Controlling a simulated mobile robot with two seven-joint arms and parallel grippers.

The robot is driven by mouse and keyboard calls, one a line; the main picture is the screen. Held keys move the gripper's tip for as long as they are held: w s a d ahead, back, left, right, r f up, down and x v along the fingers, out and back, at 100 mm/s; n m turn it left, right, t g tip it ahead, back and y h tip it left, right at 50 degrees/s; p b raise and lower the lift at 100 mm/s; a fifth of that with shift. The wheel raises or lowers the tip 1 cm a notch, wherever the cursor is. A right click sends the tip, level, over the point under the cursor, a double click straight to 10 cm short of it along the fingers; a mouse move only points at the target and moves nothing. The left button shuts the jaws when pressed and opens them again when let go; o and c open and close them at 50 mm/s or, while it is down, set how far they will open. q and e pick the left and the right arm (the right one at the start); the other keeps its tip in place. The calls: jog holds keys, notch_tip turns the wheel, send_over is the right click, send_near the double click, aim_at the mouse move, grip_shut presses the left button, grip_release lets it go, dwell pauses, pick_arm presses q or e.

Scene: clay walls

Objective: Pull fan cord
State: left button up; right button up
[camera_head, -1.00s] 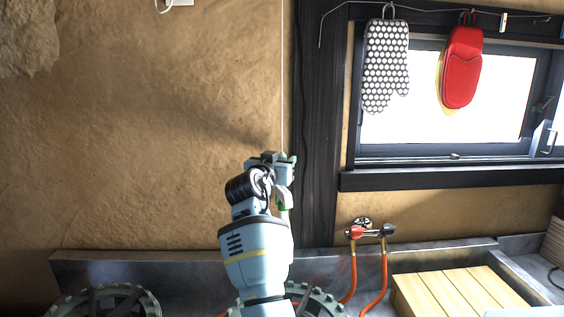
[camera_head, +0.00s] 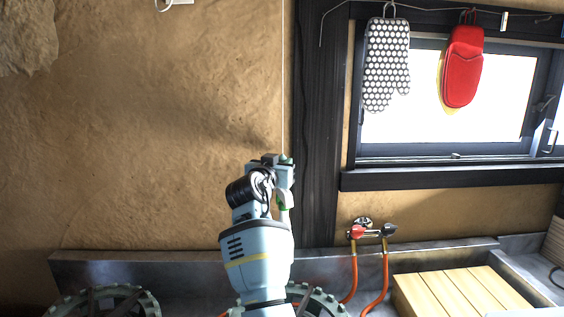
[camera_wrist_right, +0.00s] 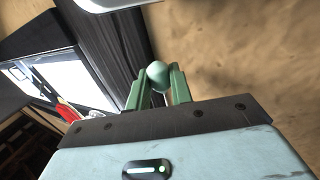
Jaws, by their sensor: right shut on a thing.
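The fan cord (camera_head: 283,80) is a thin pale line that hangs straight down from the top of the head view, in front of the wall beside the dark window post. Its lower end meets my right gripper (camera_head: 284,163). In the right wrist view a rounded green knob (camera_wrist_right: 158,74) sits between the two green fingers of my right gripper (camera_wrist_right: 158,88), which are shut on it. The fan itself is out of view. My left gripper is not in view.
A dark wooden post (camera_head: 318,130) stands just right of the cord. A dotted oven mitt (camera_head: 387,65) and a red mitt (camera_head: 462,68) hang before the window. Below are a red-handled valve (camera_head: 358,232) with orange hoses and a slatted wooden board (camera_head: 458,293).

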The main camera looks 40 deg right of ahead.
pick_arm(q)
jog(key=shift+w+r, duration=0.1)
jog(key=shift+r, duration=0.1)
pick_arm(e)
jog(key=shift+r, duration=0.45)
jog(key=o, duration=1.8)
jog(key=shift+c, duration=0.2)
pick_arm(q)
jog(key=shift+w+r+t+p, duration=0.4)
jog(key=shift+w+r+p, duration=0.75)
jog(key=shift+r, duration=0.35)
pick_arm(e)
jog(key=s+a, duration=0.5)
jog(key=s, duration=0.1)
jog(key=shift+a, duration=0.1)
